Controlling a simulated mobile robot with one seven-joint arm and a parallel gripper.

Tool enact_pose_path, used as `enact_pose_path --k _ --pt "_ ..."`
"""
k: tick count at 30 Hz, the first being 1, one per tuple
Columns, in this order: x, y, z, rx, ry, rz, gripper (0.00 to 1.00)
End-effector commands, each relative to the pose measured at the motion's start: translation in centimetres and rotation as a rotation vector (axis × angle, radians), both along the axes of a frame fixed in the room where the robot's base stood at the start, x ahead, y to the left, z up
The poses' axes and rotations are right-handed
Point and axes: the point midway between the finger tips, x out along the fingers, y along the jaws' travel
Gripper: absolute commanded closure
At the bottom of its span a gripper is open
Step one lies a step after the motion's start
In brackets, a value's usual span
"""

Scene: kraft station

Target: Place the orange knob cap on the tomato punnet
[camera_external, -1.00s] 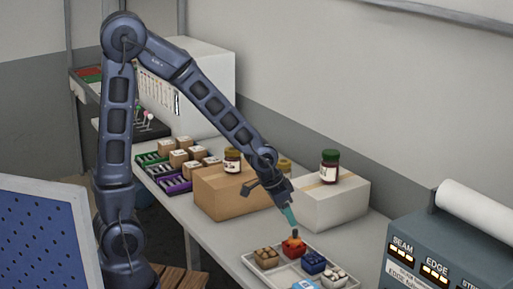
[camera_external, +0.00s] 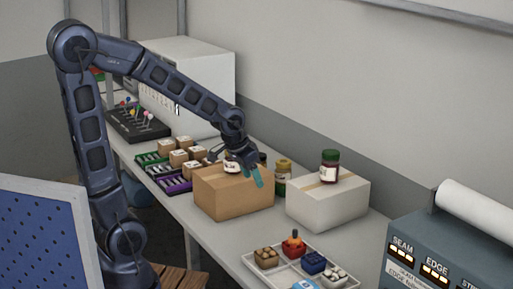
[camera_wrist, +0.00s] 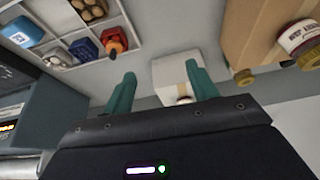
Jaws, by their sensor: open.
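The tomato punnet (camera_external: 294,247) is the red one at the back of a white divided tray (camera_external: 248,259). The orange knob cap (camera_external: 294,234) rests on top of it and looks upright. In the wrist view the red punnet (camera_wrist: 118,36) and the orange cap (camera_wrist: 113,54) show at upper left, apart from my fingers. My gripper (camera_external: 254,182) is open and empty, up and left of the punnet, overlapping the brown box in the picture. In the wrist view its teal fingers (camera_wrist: 158,78) are spread with nothing gripped between them.
The tray also holds brown (camera_external: 266,257), blue (camera_external: 313,262) and white (camera_external: 334,275) punnets. A brown box (camera_external: 222,196) and a white box (camera_external: 325,207) with a green-lidded jar (camera_external: 329,166) stand behind. A grey sealing machine (camera_external: 440,250) is at right.

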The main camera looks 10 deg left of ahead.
Motion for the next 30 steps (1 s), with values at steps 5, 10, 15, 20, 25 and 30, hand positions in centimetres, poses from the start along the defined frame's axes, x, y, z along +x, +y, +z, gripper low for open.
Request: enact_pose_path --k 5,10,15,20,25,30 --pt "1.8 8.0 3.2 0.000 -0.010 0.186 0.42" --pt "1.6 15.1 5.5 0.001 -0.012 0.353 0.42" --pt "-0.1 21.6 7.4 -0.004 -0.011 0.521 0.42" --pt "-2.6 26.6 8.7 -0.012 -0.008 0.666 0.42" --pt "-4.9 29.6 9.3 -0.020 -0.002 0.769 0.42" --pt "-5.9 30.6 9.4 -0.022 0.001 0.806 0.42"
